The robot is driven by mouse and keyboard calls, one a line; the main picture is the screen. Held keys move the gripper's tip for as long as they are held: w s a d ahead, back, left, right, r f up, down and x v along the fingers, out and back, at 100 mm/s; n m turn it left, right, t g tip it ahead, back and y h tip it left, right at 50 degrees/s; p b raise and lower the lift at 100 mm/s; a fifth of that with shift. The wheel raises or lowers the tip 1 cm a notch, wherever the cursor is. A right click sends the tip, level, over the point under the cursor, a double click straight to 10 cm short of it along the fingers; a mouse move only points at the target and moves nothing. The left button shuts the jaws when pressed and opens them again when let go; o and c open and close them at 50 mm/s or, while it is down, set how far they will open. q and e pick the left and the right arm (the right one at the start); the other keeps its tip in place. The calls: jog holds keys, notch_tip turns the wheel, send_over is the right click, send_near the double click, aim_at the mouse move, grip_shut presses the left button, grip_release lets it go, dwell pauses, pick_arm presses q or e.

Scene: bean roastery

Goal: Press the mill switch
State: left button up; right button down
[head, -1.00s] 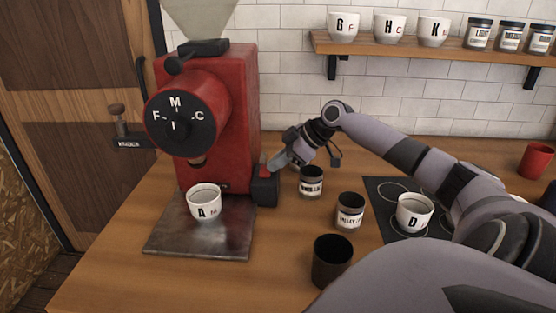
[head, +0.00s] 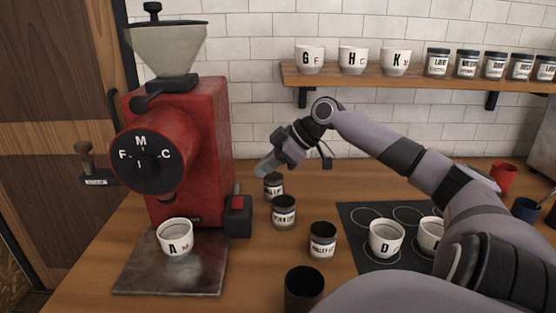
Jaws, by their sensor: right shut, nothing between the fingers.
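The red mill (head: 205,135) stands at the left with a clear hopper (head: 168,50) on top and a black dial (head: 155,160) marked F, M, C and I. Its switch, a dark box (head: 238,222) with a red part (head: 237,201) on top, sits low on the mill's right side. My right gripper (head: 262,169) is shut and empty. It is above and to the right of the switch in the picture, apart from it. Whether the switch is pressed in I cannot tell. My left gripper is out of view.
A white cup A (head: 175,238) stands on the metal tray (head: 135,278) under the mill. Several jars, including a near one (head: 322,240), and a dark cup (head: 304,288) stand right of the switch. Cup D (head: 386,238) is on a black mat (head: 357,215). A shelf (head: 345,78) hangs behind.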

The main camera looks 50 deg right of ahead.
jog(key=shift+b+v, duration=0.6)
jog(key=shift+v, duration=1.5)
jog(key=shift+w, duration=0.1)
jog(key=shift+w+d+r+b, duration=0.15)
jog(key=shift+w+d+b, duration=0.2)
jog(key=shift+b, duration=4.6)
jog(key=shift+r, duration=0.1)
jog(key=shift+w+a, duration=0.1)
